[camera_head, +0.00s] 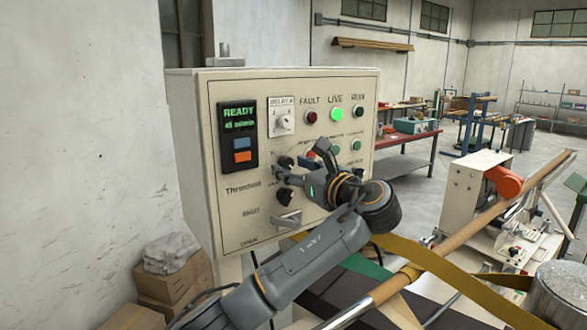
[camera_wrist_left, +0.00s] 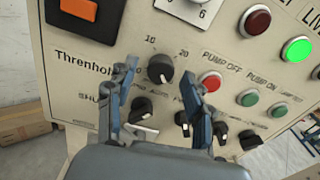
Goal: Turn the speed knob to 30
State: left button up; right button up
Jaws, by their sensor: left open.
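The control panel (camera_head: 232,215) is a beige box on the left. A black knob (camera_wrist_left: 160,68) with a pale pointer line shows in the left wrist view, with the numbers 10 and 20 printed above it. It also shows in the head view (camera_head: 286,162), partly crowded by the gripper. I cannot read a speed label on it. My left gripper (camera_head: 302,164) is in front of the panel; in the left wrist view its open fingers (camera_wrist_left: 165,82) stand to either side of the black knob. Contact with the knob cannot be made out. My right gripper is not in view.
The display (camera_head: 239,123) reads READY and 45, above blue and orange buttons. A white dial (camera_head: 283,121), red FAULT lamp (camera_head: 311,117) and lit green LIVE lamp (camera_head: 336,114) sit nearby. More black knobs (camera_wrist_left: 220,131) lie below. Cardboard boxes (camera_head: 175,285) stand at lower left.

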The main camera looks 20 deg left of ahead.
pick_arm(q)
jog(key=v, duration=1.1)
jog(key=shift+s+d, duration=0.25)
jog(key=shift+d, duration=0.1)
jog(key=shift+f, duration=0.1)
